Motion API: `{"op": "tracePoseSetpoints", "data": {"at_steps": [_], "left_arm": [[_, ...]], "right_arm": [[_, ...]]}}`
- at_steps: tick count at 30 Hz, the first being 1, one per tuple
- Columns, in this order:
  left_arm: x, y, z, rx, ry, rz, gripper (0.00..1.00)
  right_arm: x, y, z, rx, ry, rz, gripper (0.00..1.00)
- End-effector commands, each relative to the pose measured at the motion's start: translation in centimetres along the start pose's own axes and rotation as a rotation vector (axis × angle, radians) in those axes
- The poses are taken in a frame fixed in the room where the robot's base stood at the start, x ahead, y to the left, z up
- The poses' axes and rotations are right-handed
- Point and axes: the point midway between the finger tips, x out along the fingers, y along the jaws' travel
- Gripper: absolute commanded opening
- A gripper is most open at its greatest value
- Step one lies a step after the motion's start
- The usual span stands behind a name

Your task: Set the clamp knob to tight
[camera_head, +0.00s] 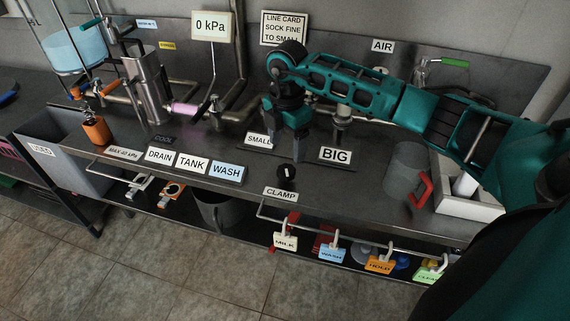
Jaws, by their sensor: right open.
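The clamp knob (287,172) is a small round black knob with a short white mark, on the front part of the steel bench. The mark looks roughly upright in the picture; I cannot tell which setting it shows. A white CLAMP label (280,193) lies just in front of it. My right arm reaches in from the right. My right gripper (285,138) points down, open, above and behind the knob, between the SMALL and BIG labels. It is apart from the knob, and nothing shows in its jaws. My left gripper is not in view.
The SMALL label (259,140) and BIG label (335,155) stand by the gripper. DRAIN, TANK and WASH labels (192,163) are left of the knob. Pipework and a 0 kPa sign (210,25) stand behind. Coloured tags hang from the front rail (350,235).

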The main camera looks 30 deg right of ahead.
Motion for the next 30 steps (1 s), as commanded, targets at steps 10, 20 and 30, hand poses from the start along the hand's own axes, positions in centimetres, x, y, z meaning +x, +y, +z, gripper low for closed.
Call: {"op": "tracePoseSetpoints", "data": {"at_steps": [10,20,30], "left_arm": [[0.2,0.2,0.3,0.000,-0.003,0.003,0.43],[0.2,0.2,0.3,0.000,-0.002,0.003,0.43],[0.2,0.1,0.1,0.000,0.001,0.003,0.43]], "right_arm": [[6.4,0.0,-0.2,-0.002,0.003,-0.002,0.74],[7.7,0.0,-0.1,-0.003,0.003,0.000,0.74],[7.7,0.0,-0.1,-0.003,0.004,0.001,0.54]]}}
